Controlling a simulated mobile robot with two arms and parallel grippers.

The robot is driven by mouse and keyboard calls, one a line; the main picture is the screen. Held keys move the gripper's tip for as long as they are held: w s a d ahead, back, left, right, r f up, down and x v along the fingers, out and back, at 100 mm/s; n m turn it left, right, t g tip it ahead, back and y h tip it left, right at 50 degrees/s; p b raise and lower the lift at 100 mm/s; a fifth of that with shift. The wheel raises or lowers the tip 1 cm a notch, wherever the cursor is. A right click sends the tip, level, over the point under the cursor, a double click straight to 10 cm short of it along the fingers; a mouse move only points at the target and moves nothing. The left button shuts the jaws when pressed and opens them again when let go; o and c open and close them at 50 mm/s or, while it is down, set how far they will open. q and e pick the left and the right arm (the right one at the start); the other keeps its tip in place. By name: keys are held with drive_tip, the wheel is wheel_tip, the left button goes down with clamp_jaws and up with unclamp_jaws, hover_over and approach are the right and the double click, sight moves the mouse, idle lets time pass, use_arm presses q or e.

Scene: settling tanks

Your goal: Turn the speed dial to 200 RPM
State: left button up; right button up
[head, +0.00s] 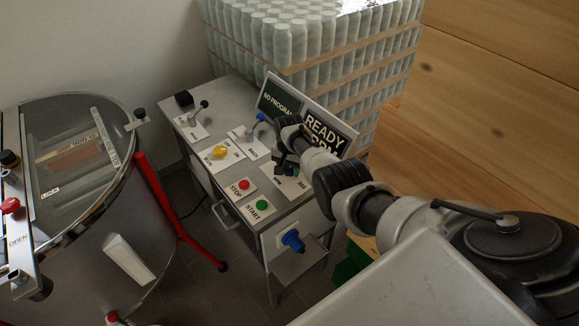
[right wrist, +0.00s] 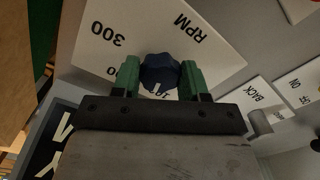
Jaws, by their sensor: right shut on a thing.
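The speed dial (right wrist: 160,73) is a dark blue knob on a white plate (right wrist: 215,45) marked RPM and 300 in the right wrist view. Other numbers on the plate are partly hidden by my gripper, and I cannot read where the dial points. My right gripper (right wrist: 160,80) is shut on the dial, one green finger on each side. In the head view my right gripper (head: 285,163) is over the right side of the control cabinet and hides the dial; only part of its plate (head: 299,186) shows. My left gripper is not in view.
The cabinet top (head: 228,95) also carries a yellow knob (head: 220,152), levers, a red STOP button (head: 243,184) and a green START button (head: 262,205). A display (head: 327,129) reading READY stands behind my gripper. A round tank (head: 75,230) is at left; stacked bottles (head: 285,45) stand behind.

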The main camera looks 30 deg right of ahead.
sight(288, 168)
drive_tip(key=m, duration=0.4)
drive_tip(key=shift+w+m, duration=0.1)
drive_tip(key=shift+m, duration=0.2)
drive_tip(key=m, duration=0.4)
drive_tip(key=shift+m, duration=0.3)
drive_tip(key=o, duration=0.9)
wheel_tip(288, 168, up, 3)
drive_tip(key=shift+w+r+p, duration=0.1)
drive_tip(key=shift+p, duration=0.85)
wheel_tip(288, 168, up, 8)
drive_tip(key=shift+f, duration=0.2)
